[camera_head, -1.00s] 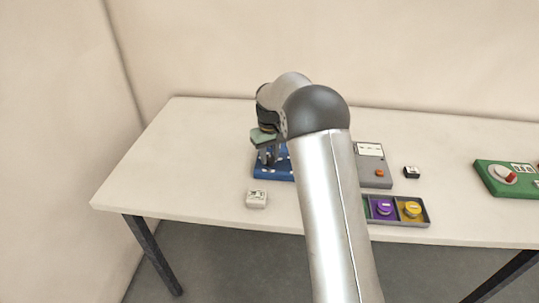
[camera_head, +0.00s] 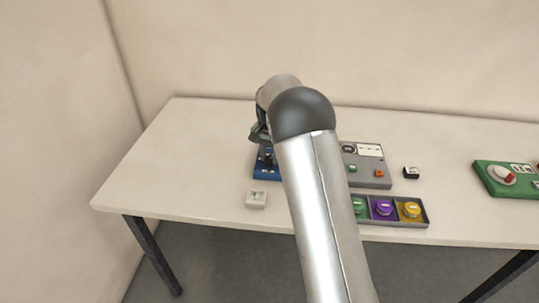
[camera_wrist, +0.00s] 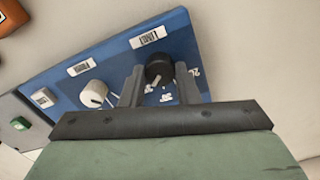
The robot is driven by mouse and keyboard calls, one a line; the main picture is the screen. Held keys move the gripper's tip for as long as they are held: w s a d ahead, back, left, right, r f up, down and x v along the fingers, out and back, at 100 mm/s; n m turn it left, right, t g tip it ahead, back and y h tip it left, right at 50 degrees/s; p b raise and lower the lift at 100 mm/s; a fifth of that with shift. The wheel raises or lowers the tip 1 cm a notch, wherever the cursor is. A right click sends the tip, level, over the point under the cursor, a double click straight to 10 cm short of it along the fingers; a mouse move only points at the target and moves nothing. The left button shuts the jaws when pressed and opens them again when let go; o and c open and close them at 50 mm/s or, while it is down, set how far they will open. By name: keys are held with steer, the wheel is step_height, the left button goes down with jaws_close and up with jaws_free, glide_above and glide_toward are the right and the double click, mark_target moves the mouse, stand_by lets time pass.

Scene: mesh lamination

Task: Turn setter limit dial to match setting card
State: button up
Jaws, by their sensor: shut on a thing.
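The blue setter panel (camera_wrist: 115,62) fills the upper middle of the wrist view and shows in the head view (camera_head: 266,174), partly behind my arm. It carries a black dial (camera_wrist: 158,66) beside a label that seems to read LIMIT, and a pale dial (camera_wrist: 93,93) with its own label. White number marks lie around the black dial. My gripper (camera_wrist: 158,86) is shut on the black dial, one finger on each side. A small white block (camera_head: 256,199) with a dark mark lies in front of the panel; I cannot tell if it is the setting card.
A grey box (camera_head: 372,177) with green and orange buttons stands right of the panel. In front is a tray (camera_head: 395,223) with green, purple and yellow discs. The table's left side is clear.

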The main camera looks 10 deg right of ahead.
mark_target(270, 159)
steer(key=shift+r+m, duration=0.1)
steer(key=shift+m, duration=0.7)
steer(key=o, duration=1)
steer(key=shift+c, duration=0.2)
step_height(270, 159, up, 17)
steer(key=shift+r, duration=0.15)
steer(key=shift+s, duration=0.1)
